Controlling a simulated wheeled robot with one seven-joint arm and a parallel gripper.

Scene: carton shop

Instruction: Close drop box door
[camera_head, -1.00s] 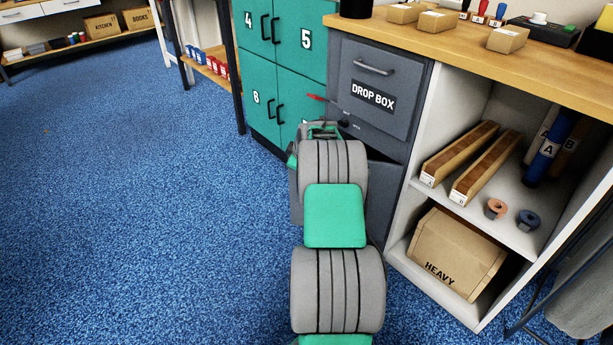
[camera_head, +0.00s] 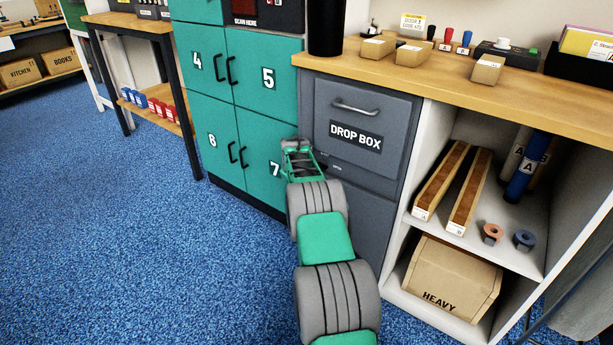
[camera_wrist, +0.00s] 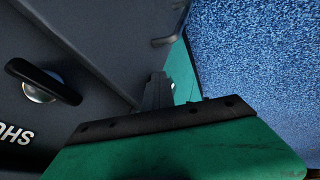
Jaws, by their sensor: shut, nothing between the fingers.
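The drop box (camera_head: 403,115) is a dark grey cabinet with a handled upper front labelled DROP BOX. Its lower door (camera_head: 362,225) is a plain grey panel that looks flush or nearly so; my arm covers its left part, so I cannot tell whether it is fully shut. My gripper (camera_head: 318,164) is shut and empty, at the upper left of the lower door. In the wrist view, the closed fingers (camera_wrist: 157,91) are close to a dark grey panel (camera_wrist: 100,25); contact is unclear. A black latch lever (camera_wrist: 45,82) on a silver round base is at the left.
Green numbered lockers (camera_head: 248,120) stand directly left of the drop box. An open white shelf unit (camera_head: 408,220) on the right holds wooden trays, rolls and a HEAVY carton (camera_head: 450,277). A wooden counter (camera_head: 440,72) runs above. Blue floor (camera_head: 130,230) is clear at left.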

